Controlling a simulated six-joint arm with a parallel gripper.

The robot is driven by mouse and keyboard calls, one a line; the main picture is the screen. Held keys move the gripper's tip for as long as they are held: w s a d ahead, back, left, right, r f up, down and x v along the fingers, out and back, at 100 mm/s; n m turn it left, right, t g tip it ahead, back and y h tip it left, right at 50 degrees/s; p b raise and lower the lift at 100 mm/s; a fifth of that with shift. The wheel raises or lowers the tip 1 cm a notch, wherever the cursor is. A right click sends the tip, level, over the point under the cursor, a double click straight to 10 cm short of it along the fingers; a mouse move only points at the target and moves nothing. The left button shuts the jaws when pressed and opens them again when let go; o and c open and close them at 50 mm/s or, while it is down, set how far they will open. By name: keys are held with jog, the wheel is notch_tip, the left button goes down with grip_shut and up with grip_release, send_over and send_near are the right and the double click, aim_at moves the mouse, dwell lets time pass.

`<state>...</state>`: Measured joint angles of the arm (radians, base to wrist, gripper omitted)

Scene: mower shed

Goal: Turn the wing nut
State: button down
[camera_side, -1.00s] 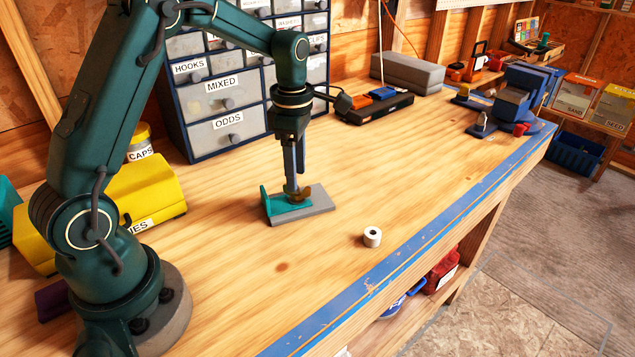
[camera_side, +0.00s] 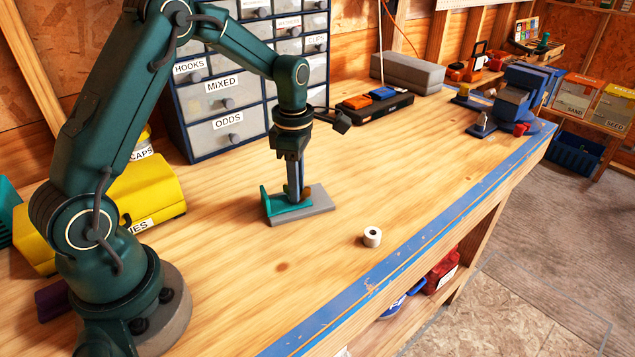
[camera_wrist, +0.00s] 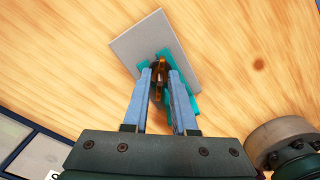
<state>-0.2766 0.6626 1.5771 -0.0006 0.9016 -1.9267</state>
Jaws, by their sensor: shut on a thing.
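The wing nut (camera_wrist: 158,72) is brown and sits over a grey plate with a teal bracket. In the wrist view my gripper (camera_wrist: 160,85) comes down over it, with its two blue-grey fingers closed on the nut's sides. The grey plate (camera_side: 318,206) lies flat on the bench, and the teal bracket (camera_side: 268,203) stands along its left side. In the side view my gripper (camera_side: 297,198) points straight down at the plate, and the fingers hide most of the nut. The plate (camera_wrist: 140,43) also shows in the wrist view.
A small white ring-shaped piece (camera_side: 372,237) lies on the bench to the right of the plate. Drawers (camera_side: 228,130) stand behind the arm, and a yellow case (camera_side: 150,195) is at the left. The bench right of the plate is mostly clear.

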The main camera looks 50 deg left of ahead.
jog(key=m, duration=2)
dwell(1.3)
jog(key=c, duration=0.7)
grip_release()
